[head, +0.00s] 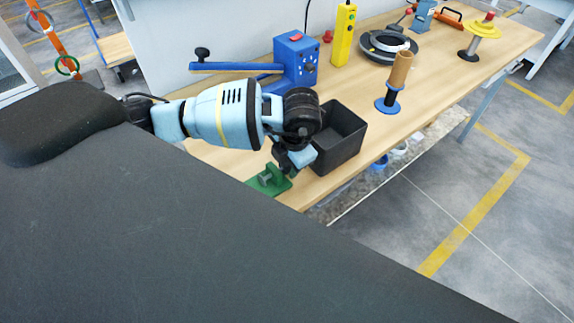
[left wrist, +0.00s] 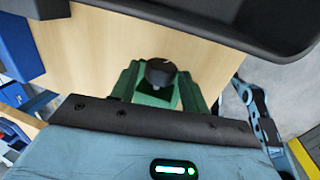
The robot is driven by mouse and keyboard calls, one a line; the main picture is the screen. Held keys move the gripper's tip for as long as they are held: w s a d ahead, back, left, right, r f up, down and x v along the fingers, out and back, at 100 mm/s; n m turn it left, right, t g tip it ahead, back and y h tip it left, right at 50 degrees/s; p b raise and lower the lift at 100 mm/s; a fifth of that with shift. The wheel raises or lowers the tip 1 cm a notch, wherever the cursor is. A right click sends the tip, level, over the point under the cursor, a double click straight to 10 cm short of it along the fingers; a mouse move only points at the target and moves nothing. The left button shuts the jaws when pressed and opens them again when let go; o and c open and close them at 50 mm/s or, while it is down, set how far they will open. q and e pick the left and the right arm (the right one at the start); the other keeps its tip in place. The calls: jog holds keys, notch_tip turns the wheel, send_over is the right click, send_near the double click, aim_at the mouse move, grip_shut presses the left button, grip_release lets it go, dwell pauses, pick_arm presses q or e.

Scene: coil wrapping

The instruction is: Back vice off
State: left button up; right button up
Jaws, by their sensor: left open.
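The green vice (head: 268,180) sits at the near edge of the wooden bench, partly hidden behind my left gripper in the head view. The green vice also shows in the left wrist view (left wrist: 190,92), with a round black knob (left wrist: 160,72) in its middle. My left gripper (head: 295,162) is at the vice, pointing down beside the black bin.
An open black bin (head: 340,140) stands close beside my left gripper. Behind are a blue machine (head: 296,58) with a long blue arm and a yellow control box (head: 343,35). A copper-coloured coil (head: 401,70) on a blue stand is farther right. The bench's (head: 440,85) middle right is clear.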

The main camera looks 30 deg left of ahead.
pick_arm(q)
jog(key=shift+a+h, duration=0.15)
jog(key=shift+h, duration=0.35)
pick_arm(e)
jog(key=shift+a, duration=0.15)
pick_arm(q)
jog(key=shift+a+f+g+h, duration=0.15)
jog(key=shift+a+g+h, duration=0.1)
jog(key=shift+g+h, duration=0.65)
jog(key=shift+w+h, duration=0.1)
jog(key=shift+h, duration=0.2)
pick_arm(e)
jog(key=shift+s+f, duration=0.4)
jog(key=shift+f, duration=0.1)
